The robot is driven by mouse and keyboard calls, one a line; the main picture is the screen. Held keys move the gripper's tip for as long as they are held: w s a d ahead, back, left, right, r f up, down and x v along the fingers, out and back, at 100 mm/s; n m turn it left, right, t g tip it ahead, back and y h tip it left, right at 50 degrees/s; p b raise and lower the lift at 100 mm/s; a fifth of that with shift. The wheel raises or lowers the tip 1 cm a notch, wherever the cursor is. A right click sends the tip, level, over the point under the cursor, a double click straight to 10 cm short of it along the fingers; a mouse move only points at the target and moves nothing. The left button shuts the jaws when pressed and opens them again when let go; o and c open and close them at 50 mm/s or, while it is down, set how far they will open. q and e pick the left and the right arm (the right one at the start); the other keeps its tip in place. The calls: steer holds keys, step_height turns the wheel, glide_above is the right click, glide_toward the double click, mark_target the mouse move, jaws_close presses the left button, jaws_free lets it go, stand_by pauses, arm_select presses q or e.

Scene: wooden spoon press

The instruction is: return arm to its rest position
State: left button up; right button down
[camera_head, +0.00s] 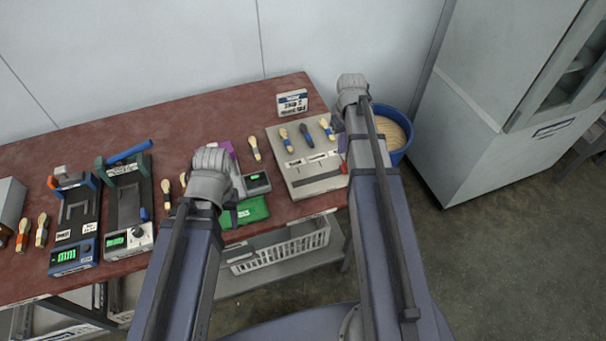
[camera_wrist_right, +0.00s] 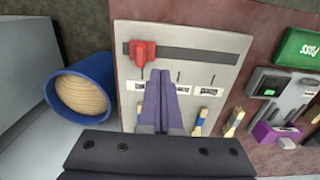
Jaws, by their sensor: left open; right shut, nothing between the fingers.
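My left gripper (camera_head: 212,180) is over the middle of the red-brown table (camera_head: 180,128), just left of a small grey device and a green box. Its fingertips are hidden behind my wrist in the head view. My right gripper (camera_head: 342,143) is at the right edge of a light grey board. In the right wrist view its purple fingers (camera_wrist_right: 161,103) are together over the board with nothing between them. No held thing shows at either gripper.
The grey board (camera_head: 325,184) bears several wooden-handled pieces and a red clip (camera_wrist_right: 142,52). A blue bin (camera_head: 397,155) stands beside the table's right end. The green box (camera_head: 243,212), small device (camera_head: 258,182) and two presses (camera_head: 75,215) (camera_head: 128,205) stand leftward. A cabinet (camera_head: 480,125) is at right.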

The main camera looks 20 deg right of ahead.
steer(key=shift+a, duration=0.1)
steer(key=s+a+n, duration=0.1)
steer(key=s+a, duration=0.4)
steer(key=a, duration=0.3)
steer(key=s+a+n, duration=0.1)
steer(key=s+a, duration=0.4)
steer(key=a, duration=0.4)
steer(key=s+a+n+h, duration=0.1)
steer(key=s+a, duration=0.4)
steer(key=a, duration=0.4)
